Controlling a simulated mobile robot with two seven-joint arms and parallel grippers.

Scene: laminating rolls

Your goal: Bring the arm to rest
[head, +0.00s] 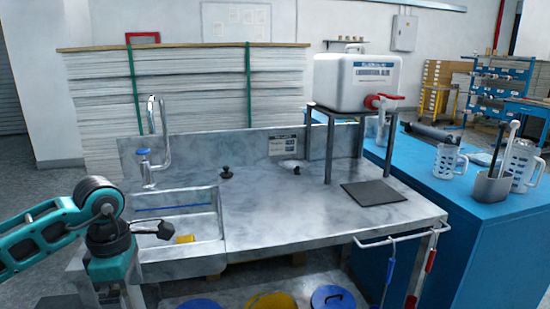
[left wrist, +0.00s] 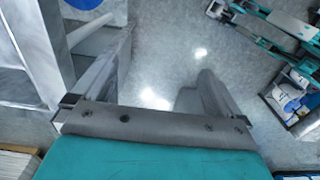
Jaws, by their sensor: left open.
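My left arm (head: 40,236) comes in from the left in the head view, bends at a dark joint and points down in front of the sink's left side. Its gripper is out of sight there. In the left wrist view my left gripper (left wrist: 163,65) is open, with its two grey fingers wide apart. Nothing is between them, only grey floor beyond. My right gripper is in neither view.
The metal sink bench (head: 290,215) stands close to my left arm, with a tap (head: 155,140) and a yellow sponge (head: 185,239). Lidded buckets (head: 333,299) sit below. A white canister (head: 357,82) stands on a rack. A blue counter (head: 490,225) holds jugs.

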